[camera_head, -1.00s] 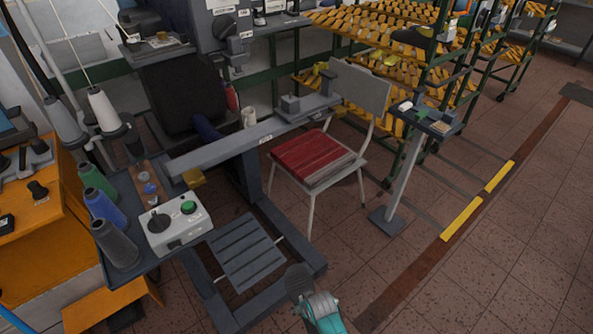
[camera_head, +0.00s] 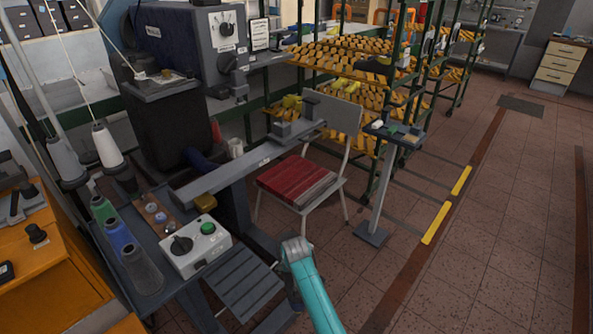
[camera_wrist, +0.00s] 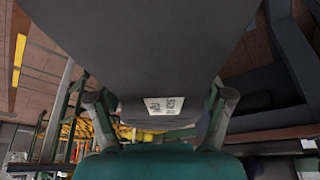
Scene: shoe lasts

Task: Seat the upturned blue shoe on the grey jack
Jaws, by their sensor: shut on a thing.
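In the wrist view my gripper (camera_wrist: 160,104) is shut, one finger on each side of a wide dark grey piece with a small white label. This looks like the sole of the upturned shoe (camera_wrist: 140,50). It fills the upper middle; no blue shows, and its far end runs out of the picture. In the head view only a teal and grey part of my arm shows at the bottom; the gripper and shoe are not visible there. A grey fitting, which may be the jack (camera_head: 290,130), sits at the far end of a long grey beam (camera_head: 235,172).
A chair with a red seat (camera_head: 297,181) stands beside the beam. A control box (camera_head: 196,246) and thread cones are at the left. A small stand (camera_head: 378,190) and racks of yellow pieces (camera_head: 345,62) stand behind. The floor at the right is clear.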

